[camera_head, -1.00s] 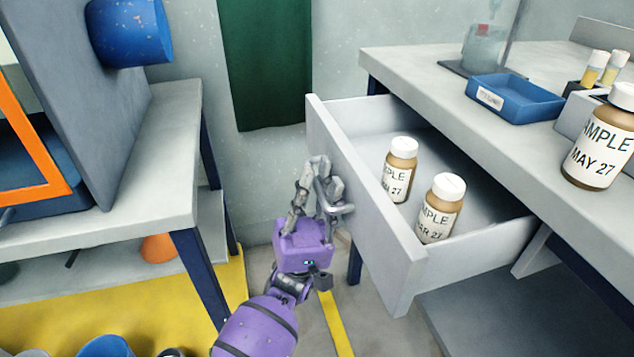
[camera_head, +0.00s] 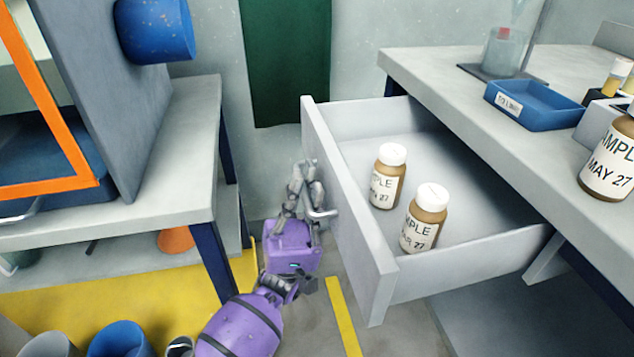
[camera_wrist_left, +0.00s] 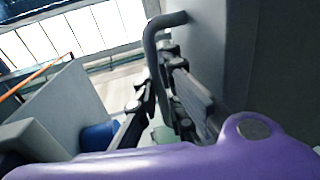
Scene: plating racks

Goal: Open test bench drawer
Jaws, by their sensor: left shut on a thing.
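The grey test bench drawer (camera_head: 350,215) stands well out from under the bench top in the head view. Two brown sample bottles with white caps, one farther back (camera_head: 387,178) and one nearer (camera_head: 424,220), stand upright inside it. My left gripper (camera_head: 310,195) is at the drawer's front face, shut on the bar handle (camera_head: 326,214). In the left wrist view the handle (camera_wrist_left: 152,45) curves out from the drawer front, and the gripper's fingers (camera_wrist_left: 160,95) are around its lower part. The fingers partly hide the handle. My right gripper is not in view.
The bench top (camera_head: 430,85) holds a blue tray (camera_head: 535,103) and another brown bottle (camera_head: 610,165) at the right. A grey table (camera_head: 190,150) stands at the left. Floor with a yellow line (camera_head: 342,315) lies between them.

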